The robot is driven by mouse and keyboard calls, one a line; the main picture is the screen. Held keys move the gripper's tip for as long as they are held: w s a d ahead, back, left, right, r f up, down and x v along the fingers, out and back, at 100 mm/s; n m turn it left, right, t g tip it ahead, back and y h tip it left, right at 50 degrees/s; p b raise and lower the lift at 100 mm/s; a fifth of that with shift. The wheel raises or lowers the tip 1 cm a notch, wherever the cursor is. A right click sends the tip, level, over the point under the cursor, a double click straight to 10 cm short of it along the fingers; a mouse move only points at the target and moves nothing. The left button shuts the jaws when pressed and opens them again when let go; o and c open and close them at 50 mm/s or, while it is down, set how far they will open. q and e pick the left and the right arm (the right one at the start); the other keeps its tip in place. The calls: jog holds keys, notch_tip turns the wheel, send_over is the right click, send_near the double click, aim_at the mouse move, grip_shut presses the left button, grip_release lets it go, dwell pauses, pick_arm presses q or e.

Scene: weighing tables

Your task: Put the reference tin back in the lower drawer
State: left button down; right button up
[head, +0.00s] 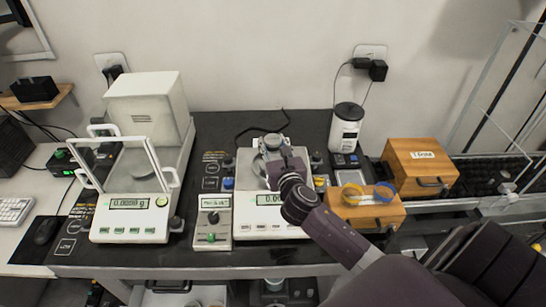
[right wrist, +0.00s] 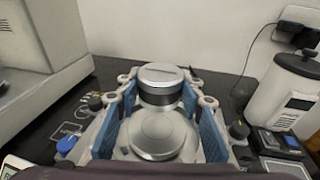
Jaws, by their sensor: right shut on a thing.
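My right gripper (head: 272,152) is over the pan area of the middle balance (head: 262,230). It is shut on a silver-lidded round tin with a dark band (right wrist: 161,85), which sits upright between the blue finger pads in the right wrist view. The tin's top also shows in the head view (head: 273,141). Whether its base touches the pan is hidden. My left gripper is not in view. A wooden drawer box (head: 418,160) with a dark handle stands at the right; I cannot tell which drawer is the lower one.
A wooden drawer front (head: 365,212) with yellow and blue rings above it is right of the balance. A white canister (head: 345,127) stands behind. A glass-doored balance (head: 130,210) and a small grey meter (head: 212,222) are left. Items partly show below the table edge.

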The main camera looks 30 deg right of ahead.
aim_at(273, 156)
jog(key=shift+f, duration=2.3)
jog(key=shift+f+b, duration=0.25)
jog(key=shift+b, duration=0.05)
jog(key=o, duration=1.3)
